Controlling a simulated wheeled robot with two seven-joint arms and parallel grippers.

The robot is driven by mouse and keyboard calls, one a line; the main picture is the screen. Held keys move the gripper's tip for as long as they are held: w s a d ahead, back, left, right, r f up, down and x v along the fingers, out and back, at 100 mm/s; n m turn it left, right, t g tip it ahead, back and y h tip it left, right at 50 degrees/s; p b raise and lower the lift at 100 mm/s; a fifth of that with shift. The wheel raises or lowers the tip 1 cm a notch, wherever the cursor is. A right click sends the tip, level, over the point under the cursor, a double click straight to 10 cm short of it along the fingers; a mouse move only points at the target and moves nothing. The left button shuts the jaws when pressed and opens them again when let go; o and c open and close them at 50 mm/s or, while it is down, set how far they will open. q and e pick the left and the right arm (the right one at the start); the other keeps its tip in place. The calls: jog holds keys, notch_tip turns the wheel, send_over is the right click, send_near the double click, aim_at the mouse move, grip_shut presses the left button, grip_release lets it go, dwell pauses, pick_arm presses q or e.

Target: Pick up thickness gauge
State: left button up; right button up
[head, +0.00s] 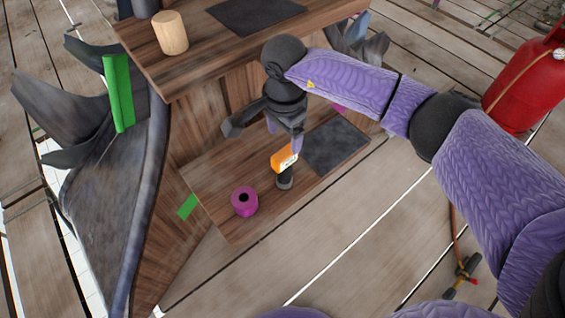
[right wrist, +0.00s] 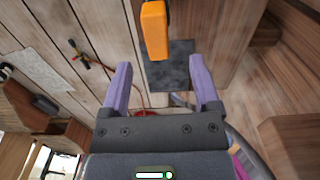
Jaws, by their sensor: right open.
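The thickness gauge (head: 284,158) appears to be the orange device with a pale display and a dark lower part, at the lower wooden shelf of the stand in the head view. My right gripper (head: 284,138) is open and just above it, partly covering its top. In the right wrist view the gauge's orange body (right wrist: 154,30) shows at the top, beyond and between the open fingertips (right wrist: 160,68). Nothing is held between the fingers. My left gripper is not in view.
A magenta roll (head: 244,201) stands left of the gauge on the lower shelf (head: 215,170). A dark mat (head: 335,146) lies to its right. The upper shelf (head: 215,50) overhangs behind and carries a wooden cylinder (head: 170,33). A red tank (head: 522,90) stands far right.

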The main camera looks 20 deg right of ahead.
aim_at(285, 153)
jog(key=f+b, duration=0.2)
jog(key=f, duration=0.1)
jog(key=f+b, duration=0.1)
jog(key=f, duration=0.3)
jog(key=shift+s+b, duration=0.2)
jog(key=shift+b, duration=0.15)
jog(key=shift+r, duration=0.3)
jog(key=shift+c, duration=0.7)
jog(key=c, duration=0.7)
grip_shut()
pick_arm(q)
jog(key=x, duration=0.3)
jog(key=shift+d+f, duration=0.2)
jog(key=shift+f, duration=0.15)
